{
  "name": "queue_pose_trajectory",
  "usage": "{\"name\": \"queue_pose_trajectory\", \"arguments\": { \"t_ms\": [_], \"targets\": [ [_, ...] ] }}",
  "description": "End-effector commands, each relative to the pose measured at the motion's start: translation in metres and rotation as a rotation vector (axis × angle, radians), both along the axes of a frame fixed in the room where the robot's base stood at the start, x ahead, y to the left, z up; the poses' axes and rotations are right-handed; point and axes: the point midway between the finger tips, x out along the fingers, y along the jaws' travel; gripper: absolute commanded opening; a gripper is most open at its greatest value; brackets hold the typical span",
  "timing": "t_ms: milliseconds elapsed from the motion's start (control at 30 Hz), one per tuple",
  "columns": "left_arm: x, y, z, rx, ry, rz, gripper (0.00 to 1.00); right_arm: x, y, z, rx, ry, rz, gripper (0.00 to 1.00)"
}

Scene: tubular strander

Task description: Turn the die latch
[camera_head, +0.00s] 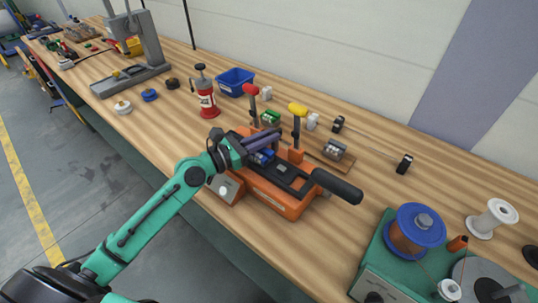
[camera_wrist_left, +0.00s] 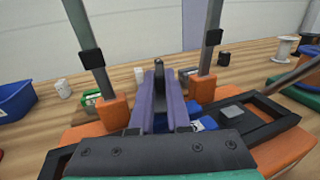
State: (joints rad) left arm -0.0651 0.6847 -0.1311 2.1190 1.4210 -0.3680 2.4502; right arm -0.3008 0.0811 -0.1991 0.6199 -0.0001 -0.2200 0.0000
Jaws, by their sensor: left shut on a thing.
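An orange bench tool (camera_head: 275,195) with a black top frame stands on the wooden bench; its frame also shows in the left wrist view (camera_wrist_left: 262,115). Two upright levers rise from it, one with a red knob (camera_head: 251,89) and one with a yellow knob (camera_head: 298,109). My left gripper (camera_head: 268,137) reaches over the tool near the red-knobbed lever. In the left wrist view its purple fingers (camera_wrist_left: 160,72) are closed around a small dark upright piece, apparently the die latch, between the levers. The fingers hide most of it. Blue parts lie just below. My right gripper is out of view.
A thick black handle (camera_head: 337,186) sticks out at the tool's right end. A green machine with a copper spool (camera_head: 408,238) stands at the front right. Small parts lie behind the tool.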

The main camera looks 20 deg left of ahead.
Motion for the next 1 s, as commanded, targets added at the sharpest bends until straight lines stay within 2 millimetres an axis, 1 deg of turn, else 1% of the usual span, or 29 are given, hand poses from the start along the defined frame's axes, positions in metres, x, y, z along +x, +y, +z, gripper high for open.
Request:
{"name": "queue_pose_trajectory", "arguments": {
  "t_ms": [33,100,233,333,600,800,1000],
  "targets": [
    [0.002,0.002,-0.016,0.006,-0.009,-0.038,0.0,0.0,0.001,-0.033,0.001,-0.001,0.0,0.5],
    [0.003,0.004,-0.014,0.005,-0.009,-0.103,0.0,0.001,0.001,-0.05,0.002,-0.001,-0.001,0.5],
    [0.006,0.006,-0.007,0.0,-0.007,-0.226,0.0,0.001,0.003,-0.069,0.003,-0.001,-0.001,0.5],
    [0.008,0.007,-0.003,-0.002,-0.007,-0.319,0.0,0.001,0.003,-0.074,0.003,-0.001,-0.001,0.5],
    [0.012,0.009,0.001,-0.004,-0.005,-0.546,0.0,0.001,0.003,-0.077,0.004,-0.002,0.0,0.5],
    [0.015,0.009,0.001,-0.003,-0.003,-0.662,0.0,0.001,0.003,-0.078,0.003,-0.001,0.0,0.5],
    [0.016,0.009,0.0,-0.002,0.0,-0.727,0.0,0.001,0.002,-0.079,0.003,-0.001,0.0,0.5]
  ]
}}
